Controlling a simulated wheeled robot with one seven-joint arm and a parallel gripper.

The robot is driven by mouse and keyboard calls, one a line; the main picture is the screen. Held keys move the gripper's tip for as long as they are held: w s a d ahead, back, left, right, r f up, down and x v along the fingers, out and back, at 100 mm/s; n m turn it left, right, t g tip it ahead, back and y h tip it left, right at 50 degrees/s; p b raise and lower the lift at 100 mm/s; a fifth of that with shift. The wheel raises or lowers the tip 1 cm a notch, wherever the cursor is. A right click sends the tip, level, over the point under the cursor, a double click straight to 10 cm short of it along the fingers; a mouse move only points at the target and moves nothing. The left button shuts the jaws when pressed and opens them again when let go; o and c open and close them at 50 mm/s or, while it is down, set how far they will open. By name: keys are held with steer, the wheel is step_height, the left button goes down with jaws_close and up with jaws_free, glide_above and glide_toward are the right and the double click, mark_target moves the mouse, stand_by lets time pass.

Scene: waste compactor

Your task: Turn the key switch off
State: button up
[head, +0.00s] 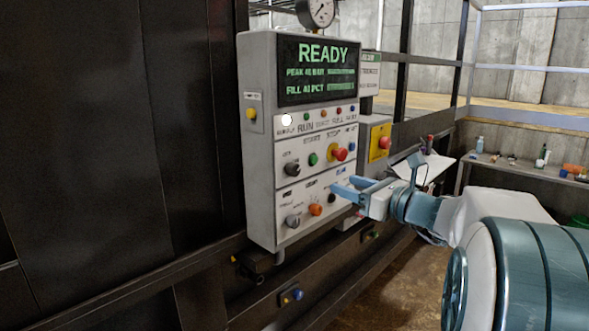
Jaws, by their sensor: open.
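The grey control panel (259,140) stands upright on a dark wall, its screen (318,70) reading READY in green. A dark round switch (292,169) sits at the left of the upper control row. A grey knob (293,221) sits at the left of the lower row, and a small dark control (332,198) at its right. The labels are too small to tell surely which is the key switch.
A green button (313,159) and red mushroom button (340,153) share the upper row; an orange button (315,209) is below. A pressure gauge (321,12) tops the panel. A bench (520,168) is at right.

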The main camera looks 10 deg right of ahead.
mark_target(297, 172)
steer(key=shift+y, duration=0.3)
steer(key=p+x, duration=0.1)
steer(key=x, duration=0.3)
steer(key=p+x, duration=0.1)
steer(key=x, duration=0.3)
steer(key=a+p+x, duration=0.1)
steer(key=x, duration=0.4)
steer(key=shift+s+a+f, duration=0.1)
steer(key=shift+s+f, duration=0.05)
steer(key=shift+s, duration=0.2)
steer(key=shift+w+a+f+p, duration=0.1)
steer(key=shift+w+a+p, duration=0.25)
steer(key=shift+w, duration=0.15)
steer(key=shift+d, duration=0.1)
steer(key=c, duration=1)
